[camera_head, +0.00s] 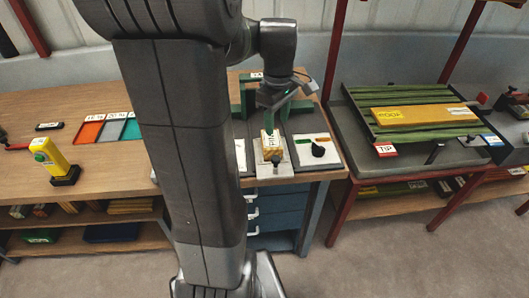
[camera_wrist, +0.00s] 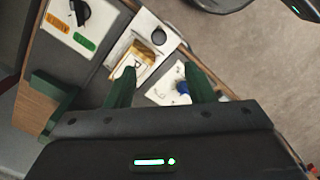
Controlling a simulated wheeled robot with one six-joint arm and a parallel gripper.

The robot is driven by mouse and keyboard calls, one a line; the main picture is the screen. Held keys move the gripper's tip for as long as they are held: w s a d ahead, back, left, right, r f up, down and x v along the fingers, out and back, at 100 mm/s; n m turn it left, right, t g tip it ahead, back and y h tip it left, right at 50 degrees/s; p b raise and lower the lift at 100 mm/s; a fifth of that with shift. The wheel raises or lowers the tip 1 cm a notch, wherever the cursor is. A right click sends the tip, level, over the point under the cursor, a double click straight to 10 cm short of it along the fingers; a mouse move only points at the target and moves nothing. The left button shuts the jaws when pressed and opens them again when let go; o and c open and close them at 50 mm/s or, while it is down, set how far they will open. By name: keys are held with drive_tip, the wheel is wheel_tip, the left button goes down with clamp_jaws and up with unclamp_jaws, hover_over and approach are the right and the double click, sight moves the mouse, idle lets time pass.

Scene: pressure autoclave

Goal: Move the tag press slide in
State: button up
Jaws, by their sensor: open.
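The tag press (camera_head: 302,107) stands on the right end of the wooden bench, with green blocks at its back. Its slide looks like a pale plate (camera_head: 274,171) with a dark round knob (camera_head: 276,158) at its front end. A wooden block with a printed label (camera_head: 271,142) sits on the plate. In the wrist view the slide (camera_wrist: 146,25), knob (camera_wrist: 157,42) and block (camera_wrist: 136,57) show beyond the fingers. My gripper (camera_wrist: 158,70) is open and empty, above and behind the block. I cannot tell its exact height. No contact with the slide is visible.
White panels flank the slide, one with a black item (camera_head: 318,150) and coloured strips. Coloured trays (camera_head: 88,132) and a yellow device (camera_head: 52,158) stand left on the bench. A rack of green slats (camera_head: 410,112) stands right. Floor in front is clear.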

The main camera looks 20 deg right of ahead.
sight(276, 157)
wheel_tip(276, 157, down, 14)
drive_tip(key=shift+d+r+p, duration=0.1)
drive_tip(key=shift+r+p, duration=0.1)
drive_tip(key=shift+p, duration=0.3)
drive_tip(key=shift+c, duration=0.2)
clamp_jaws()
